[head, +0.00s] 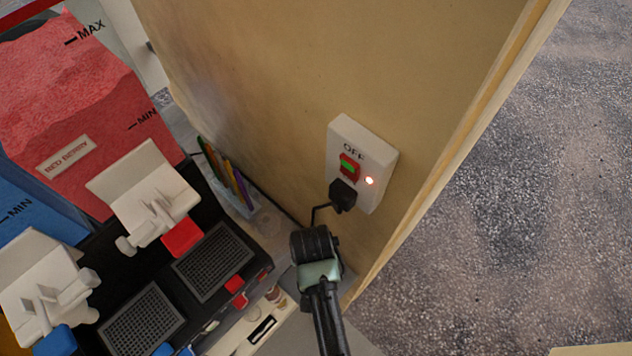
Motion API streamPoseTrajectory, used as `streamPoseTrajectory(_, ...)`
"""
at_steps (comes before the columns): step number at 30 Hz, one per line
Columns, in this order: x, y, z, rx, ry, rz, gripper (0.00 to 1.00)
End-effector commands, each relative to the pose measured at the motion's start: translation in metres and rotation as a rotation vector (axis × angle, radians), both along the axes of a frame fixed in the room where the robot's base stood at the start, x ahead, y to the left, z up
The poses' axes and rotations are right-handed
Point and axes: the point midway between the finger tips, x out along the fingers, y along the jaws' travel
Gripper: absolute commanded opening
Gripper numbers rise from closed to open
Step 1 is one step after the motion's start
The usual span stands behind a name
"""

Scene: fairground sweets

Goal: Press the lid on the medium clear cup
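I cannot make out a separate lid anywhere. My arm reaches up from the bottom middle, and its dark end (315,245) is over the counter beside the wooden wall. The fingers cannot be made out, and I see nothing held.
A slush machine (112,240) with red and blue tanks fills the left. A white switch box (385,170) with a black plug is on the wooden wall (290,70), close above my arm. Coloured straws (225,172) stand by the wall. Grey ground lies right.

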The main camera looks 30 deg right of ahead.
Motion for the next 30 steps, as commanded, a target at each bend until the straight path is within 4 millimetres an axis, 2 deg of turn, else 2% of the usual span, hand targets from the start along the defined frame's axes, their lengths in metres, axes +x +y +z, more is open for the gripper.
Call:
streamPoseTrajectory(6, 0.0003, 0.0, 0.0001, -0.001, -0.001, 0.0, 0.0)
streamPoseTrajectory(7, 0.0003, 0.0, 0.0002, -0.001, -0.001, 0.0, 0.38)
streamPoseTrajectory(12, 0.0003, 0.0, 0.0002, 0.0, -0.001, 0.0, 0.68)
streamPoseTrajectory(13, 0.0003, 0.0, 0.0002, -0.001, -0.001, 0.0, 0.71)
streamPoseTrajectory(19, 0.0003, 0.0, 0.0002, 0.0, -0.001, 0.0, 0.71)
streamPoseTrajectory(24, 0.0003, 0.0, 0.0002, -0.001, -0.001, 0.0, 1.0)
streamPoseTrajectory(30, 0.0003, 0.0, 0.0003, -0.001, -0.001, 0.0, 1.0)
